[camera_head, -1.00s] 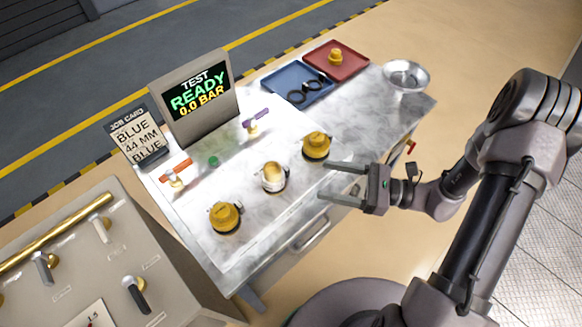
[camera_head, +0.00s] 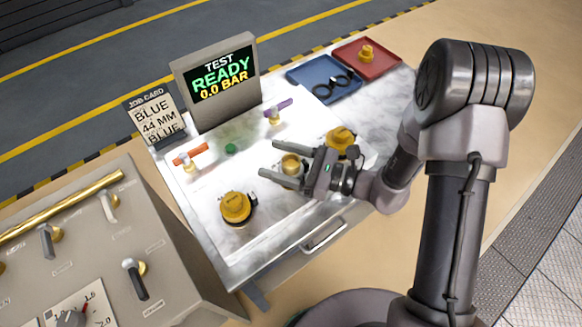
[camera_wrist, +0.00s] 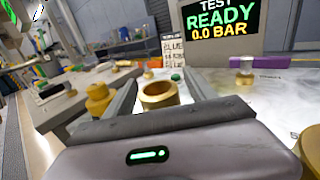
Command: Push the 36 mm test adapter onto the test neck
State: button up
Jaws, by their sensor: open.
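The open brass neck (camera_head: 291,165) stands mid-table; I take it for the test neck. My gripper (camera_head: 268,158) is open and empty, its fingers pointing left on either side of the neck in the head view. The wrist view shows the neck's hollow round mouth (camera_wrist: 157,93) between the fingers; contact and exact height cannot be told. Yellow adapters stand at the front left (camera_head: 236,207) and behind the gripper to the right (camera_head: 341,138). A smaller yellow one (camera_head: 367,53) sits on the red tray. No size marks are readable, so I cannot tell which is 36 mm.
The test display (camera_head: 217,82) reads READY, 0.0 BAR. The job card (camera_head: 156,118) reads BLUE, 44 MM, BLUE. Orange-handled (camera_head: 190,154) and purple-handled (camera_head: 277,110) valves stand behind. A blue tray (camera_head: 312,72) holds black rings. A control panel (camera_head: 90,235) borders the left.

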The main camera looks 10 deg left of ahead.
grip_shut()
jog(key=shift+r+p, duration=0.35)
jog(key=shift+r, duration=0.2)
jog(key=d+r+p, duration=0.4)
jog(key=d+p, duration=0.1)
jog(key=d, duration=1)
jog(key=a+r, duration=0.4)
jog(key=a, duration=1.1)
jog(key=shift+p, duration=0.35)
jog(key=shift+r, duration=0.1)
